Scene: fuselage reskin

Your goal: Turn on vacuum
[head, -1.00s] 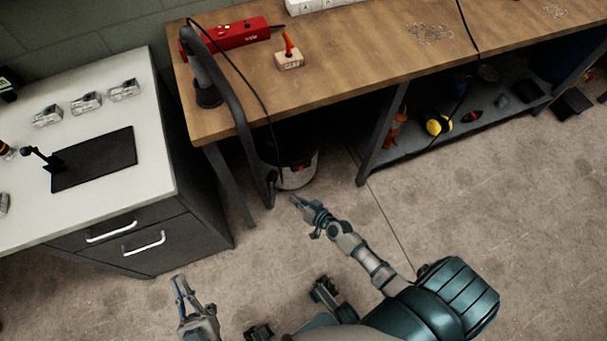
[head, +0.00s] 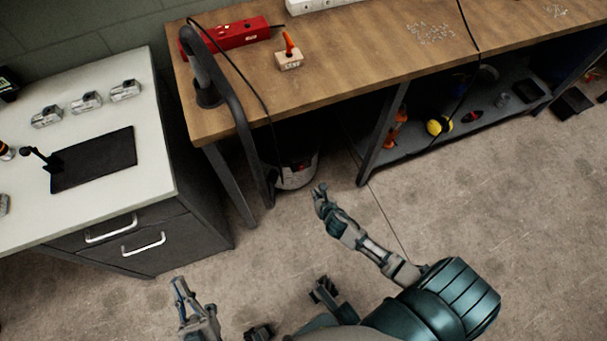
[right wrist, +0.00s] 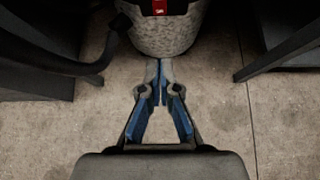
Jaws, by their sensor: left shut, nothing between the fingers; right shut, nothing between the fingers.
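The vacuum (head: 298,176) is a grey drum with a dark top and a small red part, on the floor under the wooden bench. In the right wrist view the drum (right wrist: 160,35) is straight ahead, with a red switch-like patch (right wrist: 160,7) cut by the top edge. Its dark hose (head: 240,125) runs up to the bench top. My right gripper (head: 320,188) is shut and empty, just in front of the drum; in the right wrist view its fingertips (right wrist: 160,66) meet just below the drum, apparently apart from it. My left gripper (head: 179,282) is low at the left, away from the vacuum.
The wooden bench (head: 360,60) has dark legs on both sides of the vacuum. On it are a red tool case (head: 235,34) and an orange-handled block (head: 289,58). A white-topped cabinet (head: 100,200) stands left. A lower shelf (head: 470,130) is at right. The floor in front is clear.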

